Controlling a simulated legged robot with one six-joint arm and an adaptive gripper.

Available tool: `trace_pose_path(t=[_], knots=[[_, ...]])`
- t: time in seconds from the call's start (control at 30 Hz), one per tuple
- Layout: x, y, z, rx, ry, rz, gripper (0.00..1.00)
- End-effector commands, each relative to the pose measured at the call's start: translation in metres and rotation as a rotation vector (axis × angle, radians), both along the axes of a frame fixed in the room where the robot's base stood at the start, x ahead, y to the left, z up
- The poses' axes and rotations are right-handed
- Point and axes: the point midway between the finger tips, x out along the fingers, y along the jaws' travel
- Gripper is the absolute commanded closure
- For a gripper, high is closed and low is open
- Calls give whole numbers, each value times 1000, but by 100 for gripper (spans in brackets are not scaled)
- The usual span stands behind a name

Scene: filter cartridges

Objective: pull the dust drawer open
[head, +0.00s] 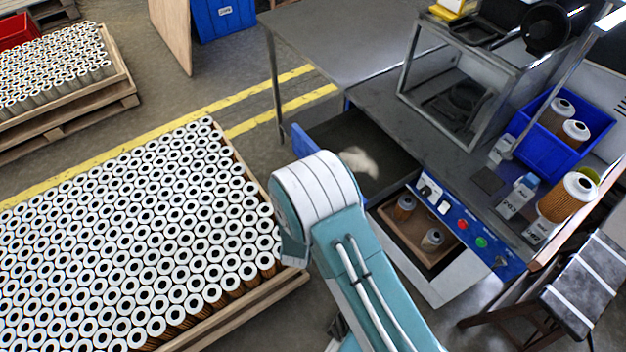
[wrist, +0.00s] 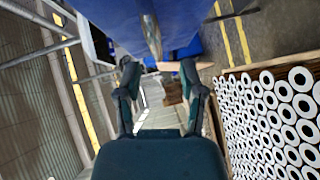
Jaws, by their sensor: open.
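The dust drawer stands out from the bench in the head view, its dark interior (head: 375,145) showing with a pale heap of dust (head: 358,161) inside. Its blue front (head: 303,141) is partly hidden behind my arm. In the wrist view a blue panel (wrist: 185,22) fills the top, with a metal handle (wrist: 151,36) on it. My gripper (wrist: 160,72) is open, its fingers apart to either side below the handle. Whether a finger touches the handle cannot be told. The gripper is hidden in the head view.
A pallet of white-topped filter cartridges (head: 130,240) lies left of my arm. The bench (head: 400,115) carries a metal frame, a blue bin (head: 560,140) and a control panel (head: 470,228). A tray (head: 402,232) with two cartridges sits below the panel. Yellow-lined floor is open behind.

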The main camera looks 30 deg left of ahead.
Motion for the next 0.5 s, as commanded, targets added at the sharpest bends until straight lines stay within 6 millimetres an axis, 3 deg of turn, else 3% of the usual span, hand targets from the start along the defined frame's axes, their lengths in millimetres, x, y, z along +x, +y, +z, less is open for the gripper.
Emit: trace_pose_path(t=[0.2,0.5], knots=[[-42,-17,6,-4,1,4,49],[-65,-27,9,-1,1,1,49]])
